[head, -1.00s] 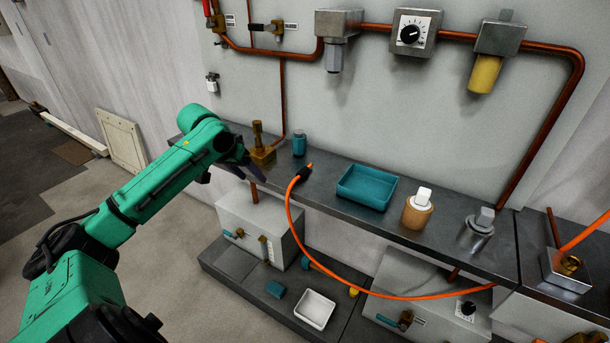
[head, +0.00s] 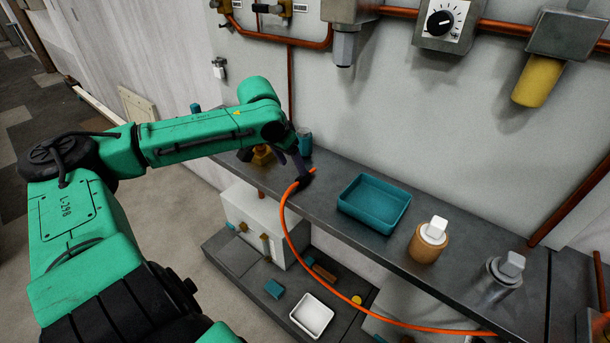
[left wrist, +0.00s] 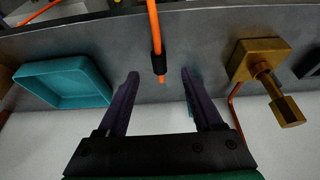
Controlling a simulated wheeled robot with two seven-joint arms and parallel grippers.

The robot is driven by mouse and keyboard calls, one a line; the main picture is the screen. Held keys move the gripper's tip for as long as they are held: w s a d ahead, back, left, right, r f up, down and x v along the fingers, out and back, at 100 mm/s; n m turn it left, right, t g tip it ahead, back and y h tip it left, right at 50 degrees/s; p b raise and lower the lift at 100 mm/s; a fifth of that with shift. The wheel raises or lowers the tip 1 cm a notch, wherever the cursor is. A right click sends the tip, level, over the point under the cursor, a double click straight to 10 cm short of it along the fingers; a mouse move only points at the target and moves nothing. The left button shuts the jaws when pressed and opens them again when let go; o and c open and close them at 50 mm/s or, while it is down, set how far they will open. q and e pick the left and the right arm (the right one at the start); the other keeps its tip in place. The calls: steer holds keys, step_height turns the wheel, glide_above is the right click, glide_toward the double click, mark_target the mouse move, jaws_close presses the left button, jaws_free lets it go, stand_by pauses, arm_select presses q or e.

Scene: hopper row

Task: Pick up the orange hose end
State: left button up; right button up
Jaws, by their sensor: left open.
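The orange hose end (left wrist: 159,62) has a black collar and a short orange tip. In the left wrist view it points down between the two purple fingers of my open left gripper (left wrist: 160,78), with a gap on each side. In the head view my left gripper (head: 301,170) is over the shelf at the hose end, and its fingers partly cover it. The orange hose (head: 291,229) hangs off the shelf's front edge and loops down to the right. My right gripper is not in view.
On the shelf (head: 330,215) a teal tray (head: 374,203) stands right of the hose end. A brass fitting (left wrist: 262,68) and a small teal bottle (head: 305,141) are close by. A cork-coloured jar (head: 428,243) and a metal jar (head: 490,284) stand further right.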

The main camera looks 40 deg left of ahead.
mark_target(299, 178)
arm_select(q)
steer(key=shift+x, duration=0.8)
steer(key=shift+w+f, duration=0.3)
steer(key=shift+f, duration=0.2)
steer(key=b+x, duration=0.1)
steer(key=x, duration=0.3)
steer(key=shift+s, duration=0.15)
steer(key=shift+w+d+f, duration=0.1)
steer(key=shift+w+f, duration=0.15)
steer(key=shift+f, duration=0.1)
steer(key=shift+r, duration=0.1)
steer(key=shift+c, duration=1.2)
jaws_close()
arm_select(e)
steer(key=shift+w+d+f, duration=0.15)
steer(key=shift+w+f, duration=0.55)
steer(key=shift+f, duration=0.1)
